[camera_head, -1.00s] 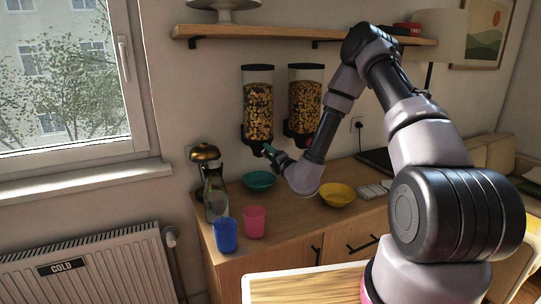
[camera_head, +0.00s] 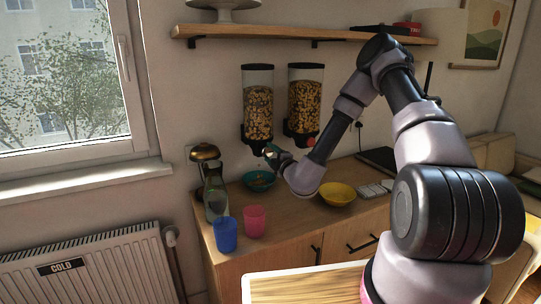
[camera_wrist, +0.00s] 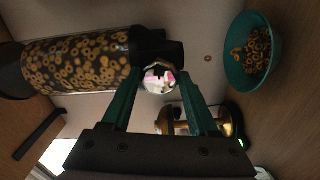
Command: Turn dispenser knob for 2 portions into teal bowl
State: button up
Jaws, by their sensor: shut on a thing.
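The left dispenser (camera_head: 258,108), a clear wall-mounted cylinder of ring cereal, also shows sideways in the wrist view (camera_wrist: 75,62). My gripper (camera_wrist: 158,82) is shut on its knob (camera_wrist: 157,76), a pale, shiny round piece at the dark outlet. In the head view my gripper (camera_head: 271,153) is at the outlet's front, and the knob is hidden. The teal bowl (camera_head: 250,188) stands on the counter below this outlet. In the wrist view the bowl (camera_wrist: 236,80) holds a small heap of cereal rings.
A second dispenser (camera_head: 305,103) hangs just right, with my forearm close to it. A yellow bowl (camera_head: 337,195) stands to the right on the counter. A glass carafe (camera_head: 215,192), a blue cup (camera_head: 226,237) and a pink cup (camera_head: 254,223) stand at the left. A shelf (camera_head: 300,36) runs above.

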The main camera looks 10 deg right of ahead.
jog(key=shift+f, duration=0.1)
jog(key=o, duration=1.4)
jog(key=shift+s, duration=0.1)
jog(key=v, duration=1)
jog(key=shift+s+d, duration=0.15)
jog(key=shift+s, duration=0.2)
